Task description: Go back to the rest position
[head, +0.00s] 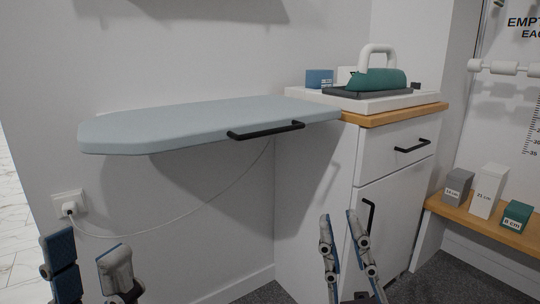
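My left gripper (83,246) is low at the left edge of the head view, below the wall socket. Its two blue-padded fingers stand apart with nothing between them. My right gripper (338,216) is at the bottom, right of centre, in front of the white cabinet (329,250). Its two fingers point up, apart and empty. Both grippers appear clear of the furniture.
A pale blue fold-out ironing board (200,122) with a black handle (265,131) juts out above the grippers. An iron (376,72) stands on the cabinet top. A plug with a cord (70,207) is at left. A low wooden shelf (470,217) holds labelled blocks at right.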

